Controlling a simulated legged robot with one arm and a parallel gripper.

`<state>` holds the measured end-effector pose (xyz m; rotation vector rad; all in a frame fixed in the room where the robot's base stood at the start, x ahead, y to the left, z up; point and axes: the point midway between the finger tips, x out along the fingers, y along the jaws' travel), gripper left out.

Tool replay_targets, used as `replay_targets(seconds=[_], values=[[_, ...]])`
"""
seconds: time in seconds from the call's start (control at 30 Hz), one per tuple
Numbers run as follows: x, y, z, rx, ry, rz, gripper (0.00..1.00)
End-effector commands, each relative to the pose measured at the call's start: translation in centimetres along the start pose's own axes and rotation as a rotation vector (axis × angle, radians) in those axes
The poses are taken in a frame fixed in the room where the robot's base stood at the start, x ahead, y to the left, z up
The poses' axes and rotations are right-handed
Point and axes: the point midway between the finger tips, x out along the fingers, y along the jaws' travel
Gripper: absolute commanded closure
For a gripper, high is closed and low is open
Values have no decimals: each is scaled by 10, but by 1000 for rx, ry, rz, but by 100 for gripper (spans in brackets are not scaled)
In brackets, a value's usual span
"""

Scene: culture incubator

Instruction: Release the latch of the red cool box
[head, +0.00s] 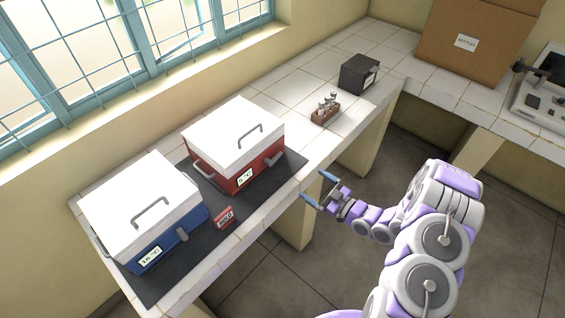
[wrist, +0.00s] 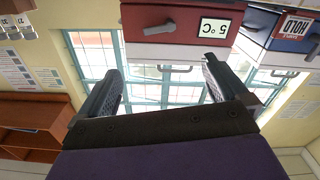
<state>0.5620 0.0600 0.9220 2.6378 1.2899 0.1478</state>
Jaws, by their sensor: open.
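The red cool box (head: 249,172) stands on a dark mat on the counter, with a white lid (head: 232,135) that looks closed and a "5 °C" label. Its small grey latch (head: 274,159) is on the front face, right of the label. In the upside-down wrist view, the red box (wrist: 184,17) is at the top, its latch (wrist: 160,27) left of the label. My gripper (head: 318,188) is open and empty, off the counter's front edge, right of the red box and apart from it. Its two fingers also show in the wrist view (wrist: 160,72).
A blue cool box (head: 165,245) labelled "16 °C" stands left on the same mat (head: 207,241). A red "HOLD" sign (head: 224,217) stands before the boxes. A vial rack (head: 325,112), a black box (head: 358,74) and a cardboard box (head: 475,42) are farther back. Barred windows line the wall.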

Motion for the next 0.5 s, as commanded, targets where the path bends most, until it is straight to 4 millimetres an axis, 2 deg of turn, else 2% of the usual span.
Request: replay_targets(seconds=[0.5], values=[[71,1,0,-3,3,-3,0]])
